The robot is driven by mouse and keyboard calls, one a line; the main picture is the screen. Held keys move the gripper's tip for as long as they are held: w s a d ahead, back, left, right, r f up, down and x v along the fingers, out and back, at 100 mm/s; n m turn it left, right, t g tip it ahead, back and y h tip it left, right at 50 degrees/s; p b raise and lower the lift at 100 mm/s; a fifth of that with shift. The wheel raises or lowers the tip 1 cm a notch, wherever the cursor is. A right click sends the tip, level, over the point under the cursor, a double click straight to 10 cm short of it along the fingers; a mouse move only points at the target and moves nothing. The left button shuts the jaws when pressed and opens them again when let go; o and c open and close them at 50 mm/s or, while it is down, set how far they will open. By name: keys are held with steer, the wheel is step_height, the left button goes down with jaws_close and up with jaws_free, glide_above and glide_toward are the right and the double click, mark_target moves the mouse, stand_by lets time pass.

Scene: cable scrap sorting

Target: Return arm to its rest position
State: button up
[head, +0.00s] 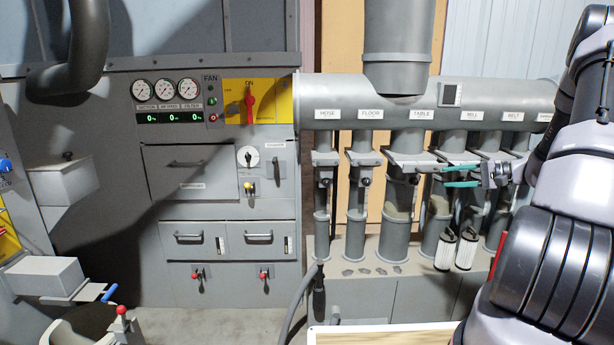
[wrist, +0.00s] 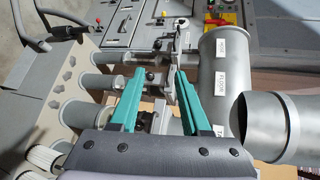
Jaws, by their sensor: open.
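My gripper (head: 447,176) is at the right in the head view, held in front of the pipes under the TABLE and MILL labels. Its two teal fingers point left and are apart, with nothing between them. In the wrist view my gripper (wrist: 152,92) also shows open and empty, its fingers reaching toward a pipe gate with a black knob (wrist: 150,75). I cannot tell whether the fingers touch anything. My arm comes in from the right edge of the head view and hides part of the pipes there.
A grey duct manifold (head: 345,95) with labelled drop pipes runs behind my gripper. White filter cartridges (head: 446,250) stand below it. A grey cabinet (head: 215,160) with gauges, a red switch (head: 250,103) and drawers is at left. A pale-edged tabletop (head: 385,338) shows at the bottom.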

steer(key=s+a+r+n+g+h, duration=0.45)
steer(key=s+a+r, duration=0.85)
steer(key=a+r, duration=0.35)
steer(key=s+a+r+t+h, duration=0.1)
steer(key=s+a+r+h, duration=0.1)
steer(key=s, duration=0.7)
steer(key=s+a+r+t+h, duration=0.2)
steer(key=s+r, duration=0.3)
steer(key=s, duration=0.4)
steer(key=shift+s+r+h, duration=0.15)
steer(key=shift+s+h, duration=0.25)
steer(key=shift+h, duration=0.45)
steer(key=shift+t, duration=0.25)
